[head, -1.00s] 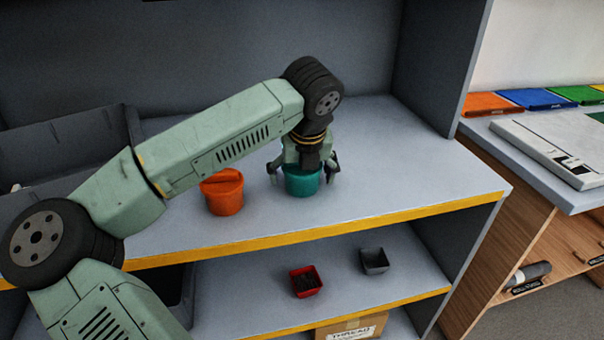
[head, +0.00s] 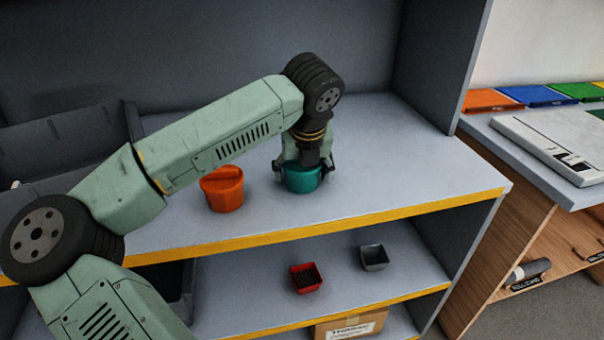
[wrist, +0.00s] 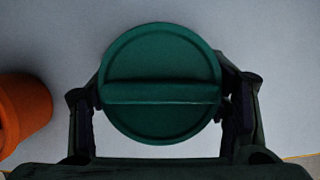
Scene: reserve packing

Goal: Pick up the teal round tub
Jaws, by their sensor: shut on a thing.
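The teal round tub (head: 303,180) stands upright on the upper shelf in the head view. In the wrist view its round lid with a raised bar (wrist: 160,84) fills the middle. My gripper (head: 304,172) comes down from above, with one finger on each side of the tub. In the wrist view the fingers of my gripper (wrist: 160,112) press on the tub's left and right sides, so it is shut on the tub. I see no clear gap between the tub and the shelf.
An orange tub (head: 222,190) stands close to the left of the teal one. The shelf (head: 420,170) is clear to the right. A dark bin (head: 75,140) is at the far left. Small red (head: 306,278) and grey (head: 374,257) boxes sit on the shelf below.

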